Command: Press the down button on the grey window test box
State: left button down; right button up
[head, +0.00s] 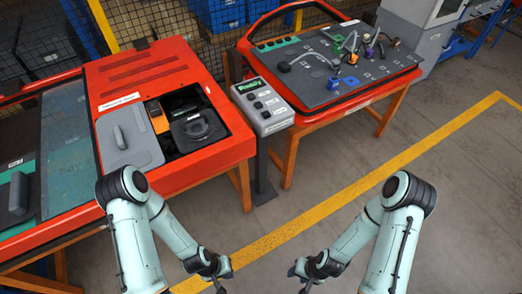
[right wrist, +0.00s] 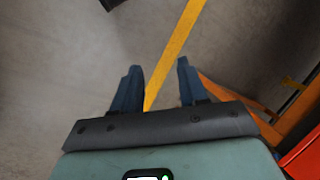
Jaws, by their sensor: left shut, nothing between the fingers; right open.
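The grey window test box (head: 263,106) stands on a dark post between two red door benches in the head view. Its sloped top has a green lit display (head: 250,86) and several dark buttons (head: 264,104); their labels are too small to read. My left gripper (head: 222,287) is shut and empty, low in the head view, below and in front of the box. My right gripper (head: 297,277) is to its right, also low and away from the box.
A red door bench (head: 215,140) with an open compartment stands left of the box. Another red bench (head: 300,104) with a dark panel of small parts stands to its right. Blue crates (head: 218,12) are behind. The floor with a yellow line (head: 350,186) is clear in front.

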grip_shut()
dwell(1.6)
